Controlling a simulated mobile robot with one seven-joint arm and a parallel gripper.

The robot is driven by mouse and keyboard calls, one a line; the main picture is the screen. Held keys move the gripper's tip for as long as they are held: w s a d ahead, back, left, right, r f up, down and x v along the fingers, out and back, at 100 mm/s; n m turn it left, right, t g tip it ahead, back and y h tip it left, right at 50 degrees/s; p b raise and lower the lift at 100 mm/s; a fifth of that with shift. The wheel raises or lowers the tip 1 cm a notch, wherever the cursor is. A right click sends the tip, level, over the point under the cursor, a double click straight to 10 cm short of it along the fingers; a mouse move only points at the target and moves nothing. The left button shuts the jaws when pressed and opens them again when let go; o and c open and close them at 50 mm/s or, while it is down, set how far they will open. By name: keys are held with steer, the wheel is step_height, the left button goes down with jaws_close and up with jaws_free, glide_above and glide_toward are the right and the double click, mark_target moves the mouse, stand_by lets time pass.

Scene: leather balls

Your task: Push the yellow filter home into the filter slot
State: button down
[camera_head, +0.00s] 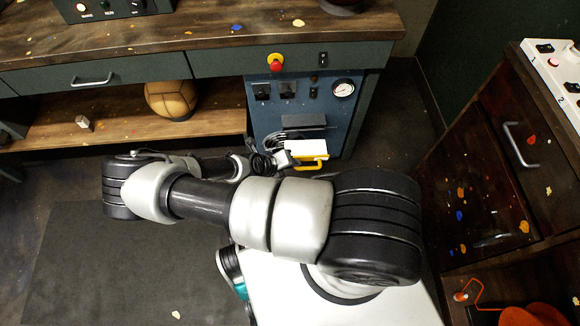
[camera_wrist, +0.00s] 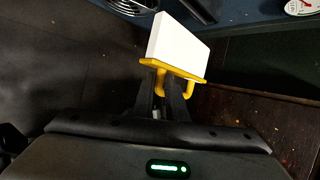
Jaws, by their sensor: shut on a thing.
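The yellow filter (camera_head: 311,162) is a white block with a yellow front frame and a yellow handle. In the wrist view the filter (camera_wrist: 176,45) is tilted, its white body pointing away from me toward the blue panel. My gripper (camera_wrist: 170,92) is shut on the yellow handle; in the head view my gripper (camera_head: 284,158) is partly hidden by my arm. The filter slot (camera_head: 304,121) looks like the dark rectangular opening in the blue panel (camera_head: 345,118). The white body shows outside the panel, below the slot in the head view. I cannot tell the exact gap.
The panel carries a gauge (camera_head: 343,88), switches and a red button (camera_head: 276,63) above. A brown leather ball (camera_head: 171,99) sits on the shelf. A dark wooden cabinet (camera_head: 490,190) stands to the right.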

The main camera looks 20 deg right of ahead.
mark_target(291, 147)
steer(key=shift+s+d+f, duration=0.1)
steer(key=shift+d+f, duration=0.05)
steer(key=shift+f, duration=0.45)
steer(key=shift+d+f, duration=0.15)
steer(key=shift+f, duration=0.4)
steer(key=shift+w+d+b, duration=0.25)
steer(key=shift+w+b, duration=0.25)
steer(key=shift+w, duration=0.3)
steer(key=shift+w+d+b, duration=0.2)
steer(key=shift+w+b, duration=0.25)
steer(key=shift+w, duration=0.4)
steer(key=shift+w+d+b, duration=0.25)
steer(key=shift+w+b, duration=0.25)
steer(key=shift+w, duration=0.6)
steer(key=shift+d+r, duration=0.1)
steer(key=shift+r, duration=0.15)
steer(key=shift+w+d, duration=0.2)
steer(key=shift+w, duration=0.5)
steer(key=shift+w+r, duration=0.25)
